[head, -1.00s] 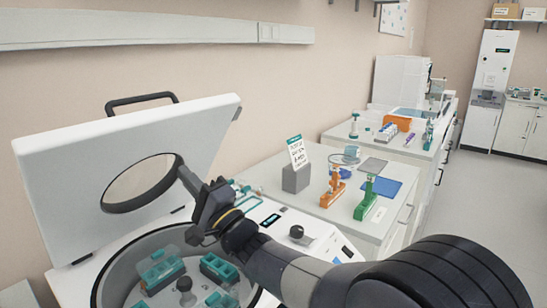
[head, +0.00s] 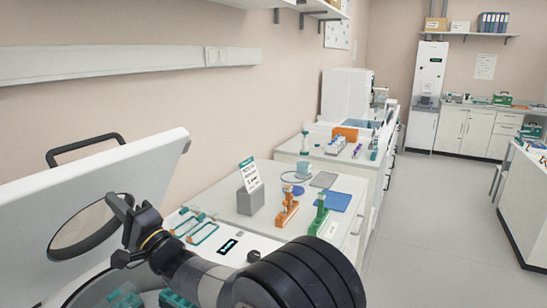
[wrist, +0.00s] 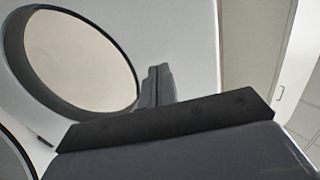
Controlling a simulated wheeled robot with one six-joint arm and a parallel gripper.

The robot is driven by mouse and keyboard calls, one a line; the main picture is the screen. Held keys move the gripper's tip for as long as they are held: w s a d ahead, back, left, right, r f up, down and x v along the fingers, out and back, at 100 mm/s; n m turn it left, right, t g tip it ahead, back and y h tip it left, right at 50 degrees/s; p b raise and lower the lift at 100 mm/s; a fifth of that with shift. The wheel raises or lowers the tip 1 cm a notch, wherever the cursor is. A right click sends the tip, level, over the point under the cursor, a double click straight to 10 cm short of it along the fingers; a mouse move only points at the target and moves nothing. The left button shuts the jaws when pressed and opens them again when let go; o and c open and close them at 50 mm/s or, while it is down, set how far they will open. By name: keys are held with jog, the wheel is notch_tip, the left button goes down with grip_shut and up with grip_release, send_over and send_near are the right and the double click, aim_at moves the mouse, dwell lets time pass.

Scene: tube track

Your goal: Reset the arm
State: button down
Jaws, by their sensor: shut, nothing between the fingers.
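My arm reaches over an open centrifuge from the lower middle of the head view. My gripper (head: 117,205) is shut and empty, in front of the raised white lid (head: 135,165) and close to its round window (head: 75,230) in the picture. I cannot tell whether it touches the lid. In the wrist view the shut fingers (wrist: 158,86) point toward the lid, beside the dark ring of the window (wrist: 80,55). Part of the bowl (head: 85,296) with teal carriers (head: 125,298) shows below my arm; the rest is cut off or hidden.
Right of the centrifuge, a bench holds a grey block with a sign (head: 250,200), an orange stand (head: 288,207), a green stand (head: 319,215) and a blue mat (head: 336,202). Open floor (head: 430,220) lies to the right, before another bench (head: 524,205).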

dwell(0.3)
jog(key=shift+a+r, duration=0.1)
jog(key=shift+r, duration=0.05)
jog(key=shift+p+x, duration=0.5)
jog(key=shift+x, duration=0.45)
jog(key=r+b+v, duration=0.1)
jog(key=b+v, duration=0.7)
jog(key=v, duration=0.3)
jog(key=p+x, duration=0.8)
jog(key=x, duration=0.2)
jog(key=shift+w+a, duration=0.15)
jog(key=shift+a, duration=0.1)
jog(key=a+f+b+v, duration=0.1)
jog(key=b+v, duration=0.3)
jog(key=v, duration=0.6)
jog(key=w+a+f+b+v, duration=0.1)
jog(key=f+b+v, duration=0.2)
jog(key=v, duration=0.8)
jog(key=shift+b, duration=0.8)
jog(key=shift+f, duration=0.1)
